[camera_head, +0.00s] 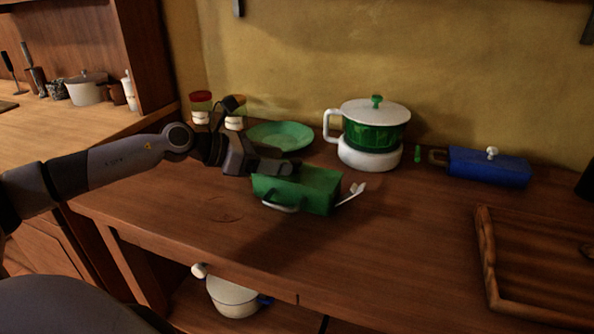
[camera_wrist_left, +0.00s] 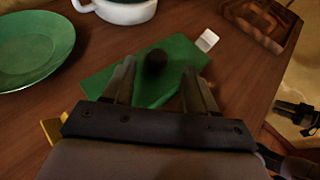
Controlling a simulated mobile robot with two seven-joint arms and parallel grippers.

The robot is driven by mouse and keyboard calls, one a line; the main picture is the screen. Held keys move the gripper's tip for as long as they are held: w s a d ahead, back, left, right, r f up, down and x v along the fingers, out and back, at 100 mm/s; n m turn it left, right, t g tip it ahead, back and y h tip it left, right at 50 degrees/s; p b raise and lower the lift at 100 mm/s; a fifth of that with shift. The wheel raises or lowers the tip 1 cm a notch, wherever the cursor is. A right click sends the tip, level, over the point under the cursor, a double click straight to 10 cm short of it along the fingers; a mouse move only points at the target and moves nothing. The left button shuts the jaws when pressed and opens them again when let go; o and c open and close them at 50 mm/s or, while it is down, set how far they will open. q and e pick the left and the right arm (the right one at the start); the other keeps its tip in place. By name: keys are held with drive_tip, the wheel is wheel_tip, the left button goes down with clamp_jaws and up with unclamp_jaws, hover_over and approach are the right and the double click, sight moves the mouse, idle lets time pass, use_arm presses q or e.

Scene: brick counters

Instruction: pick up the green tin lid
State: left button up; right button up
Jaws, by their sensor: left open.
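The green tin (camera_head: 318,195) is a rectangular box with white side handles, standing on the wooden counter. Its green lid (camera_head: 298,177) lies flat on top. In the left wrist view the lid (camera_wrist_left: 108,85) fills the middle, with a dark round knob (camera_wrist_left: 155,63). My left gripper (camera_head: 283,167) is over the lid from the left, open and empty. In the left wrist view its two fingers (camera_wrist_left: 160,70) stand on either side of the knob. I cannot tell whether they touch the lid.
A green plate (camera_head: 280,135) lies behind the tin, near jars with red (camera_head: 201,105) and yellow lids. A white and green pot (camera_head: 375,135) stands behind right. A blue box (camera_head: 488,168) and a wooden tray (camera_head: 485,255) are farther right. The counter before the tin is clear.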

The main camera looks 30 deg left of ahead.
sight(294, 160)
use_arm(q)
drive_tip(key=shift+w+d+p, duration=0.3)
drive_tip(key=shift+w+p, duration=0.05)
drive_tip(key=shift+w, duration=0.2)
drive_tip(key=shift+p+x, duration=0.5)
drive_tip(key=shift+x, duration=1.6)
drive_tip(key=shift+a, duration=0.1)
drive_tip(key=c, duration=1.1)
